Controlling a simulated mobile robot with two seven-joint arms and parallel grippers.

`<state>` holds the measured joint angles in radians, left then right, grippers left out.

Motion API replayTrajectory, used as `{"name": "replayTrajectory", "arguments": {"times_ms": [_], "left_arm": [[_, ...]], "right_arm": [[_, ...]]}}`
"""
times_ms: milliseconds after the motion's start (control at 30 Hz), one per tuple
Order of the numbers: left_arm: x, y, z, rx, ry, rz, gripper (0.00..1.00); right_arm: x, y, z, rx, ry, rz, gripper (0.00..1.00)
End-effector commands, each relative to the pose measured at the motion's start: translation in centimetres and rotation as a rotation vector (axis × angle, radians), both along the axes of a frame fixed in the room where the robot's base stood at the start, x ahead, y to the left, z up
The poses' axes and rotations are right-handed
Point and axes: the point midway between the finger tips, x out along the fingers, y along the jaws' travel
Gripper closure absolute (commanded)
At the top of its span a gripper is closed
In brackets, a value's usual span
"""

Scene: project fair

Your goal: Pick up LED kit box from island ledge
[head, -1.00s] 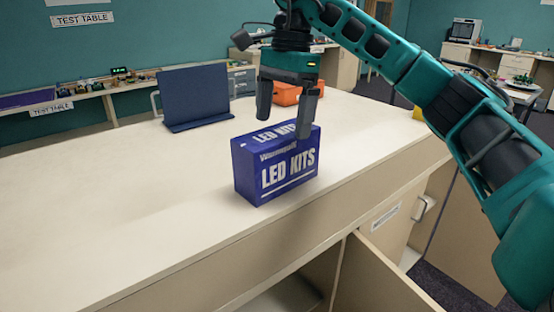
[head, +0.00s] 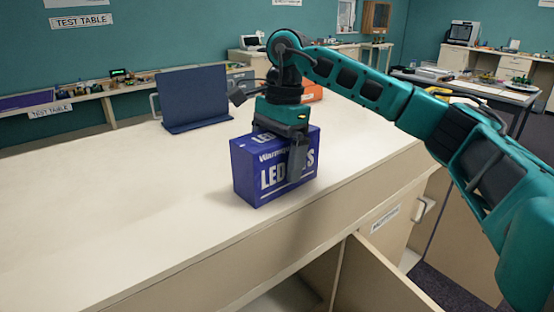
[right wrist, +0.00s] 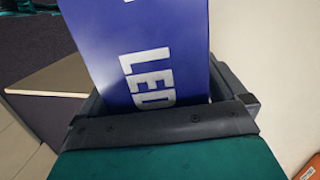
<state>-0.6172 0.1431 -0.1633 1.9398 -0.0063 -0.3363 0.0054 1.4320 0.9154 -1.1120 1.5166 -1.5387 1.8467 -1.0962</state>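The LED kit box (head: 262,185), blue with white lettering, stands upright on the pale island ledge (head: 110,215). My right gripper (head: 285,158) is lowered over its top from above, with one finger in front of the lettered face; the other finger is hidden behind the box in the head view. In the right wrist view, the box (right wrist: 140,45) lies between the two fingers, which look spread around it; firm contact cannot be made out. My left gripper is not in view.
A dark blue upright panel (head: 194,98) stands behind the box. An orange case (head: 313,93) lies behind the gripper. A cabinet door (head: 375,280) hangs open below the front edge. The ledge left of the box is clear.

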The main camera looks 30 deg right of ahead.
Motion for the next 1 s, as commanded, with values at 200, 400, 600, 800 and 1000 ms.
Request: {"name": "replayTrajectory", "arguments": {"times_ms": [200,400,600,800,1000], "left_arm": [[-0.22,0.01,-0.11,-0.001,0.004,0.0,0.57],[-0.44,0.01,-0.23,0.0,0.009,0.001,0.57],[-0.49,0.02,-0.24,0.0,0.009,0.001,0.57],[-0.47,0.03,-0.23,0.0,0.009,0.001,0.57],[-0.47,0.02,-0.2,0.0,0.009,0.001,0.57]], "right_arm": [[0.0,0.0,0.04,0.0,0.0,0.0,0.23],[0.0,0.0,0.05,0.0,0.0,0.0,0.42],[0.0,0.01,0.06,0.0,0.0,0.001,0.61],[0.02,0.02,0.15,0.001,-0.002,0.001,0.64],[0.05,0.02,0.77,0.001,-0.003,0.001,0.64]]}}
